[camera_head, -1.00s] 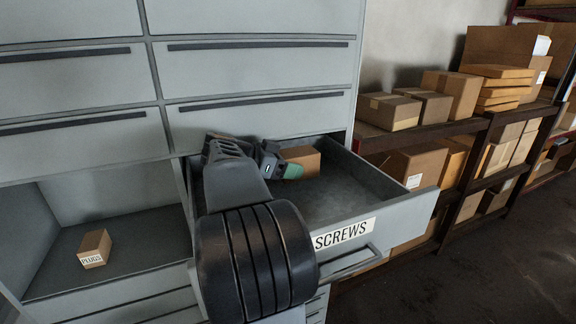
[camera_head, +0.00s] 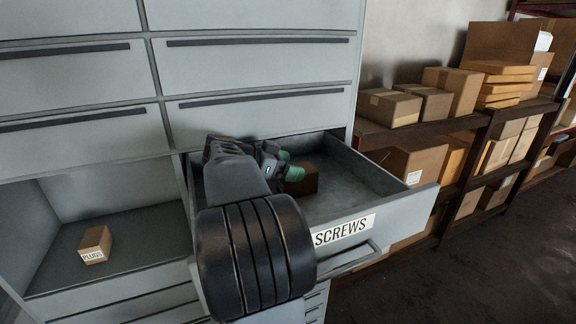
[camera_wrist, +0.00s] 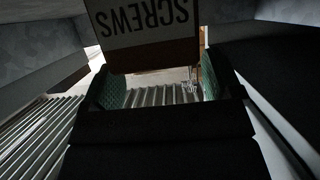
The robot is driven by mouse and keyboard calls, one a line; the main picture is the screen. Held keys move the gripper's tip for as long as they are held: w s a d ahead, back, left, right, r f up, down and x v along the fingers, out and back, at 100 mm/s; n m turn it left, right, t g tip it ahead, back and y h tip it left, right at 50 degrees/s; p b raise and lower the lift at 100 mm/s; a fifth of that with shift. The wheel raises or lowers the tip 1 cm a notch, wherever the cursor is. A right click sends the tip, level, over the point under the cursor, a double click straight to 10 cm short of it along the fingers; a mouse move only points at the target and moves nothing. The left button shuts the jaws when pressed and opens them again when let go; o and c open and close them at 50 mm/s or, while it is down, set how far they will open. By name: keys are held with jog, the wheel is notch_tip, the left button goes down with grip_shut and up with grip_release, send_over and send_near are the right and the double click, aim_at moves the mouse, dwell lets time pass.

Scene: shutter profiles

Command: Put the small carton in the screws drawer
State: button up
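The small carton (camera_head: 305,181) is brown and sits low inside the open screws drawer (camera_head: 405,207), in shadow. In the wrist view the carton (camera_wrist: 150,55) shows a face lettered SCREWS, upside down, at top centre. My gripper (camera_head: 289,164) is over the drawer, just left of and above the carton. Its two green fingertips stand apart, and in the wrist view the green pads (camera_wrist: 160,88) are also apart with no carton pinched between them. My arm hides the drawer's left part. The drawer's front label reads SCREWS.
A carton labelled PLUGS (camera_head: 95,245) stands in an open compartment (camera_head: 140,252) at the left. Shut drawers (camera_head: 255,70) rise above the open one. A shelf (camera_head: 470,128) with several boxes stands at the right. The drawer's right part is clear.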

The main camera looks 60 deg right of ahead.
jog(key=shift+o, duration=0.4)
jog(key=shift+r, duration=0.1)
jog(key=shift+r, duration=0.3)
jog(key=v, duration=1.2)
jog(key=shift+r, duration=0.25)
jog(key=shift+w, duration=0.1)
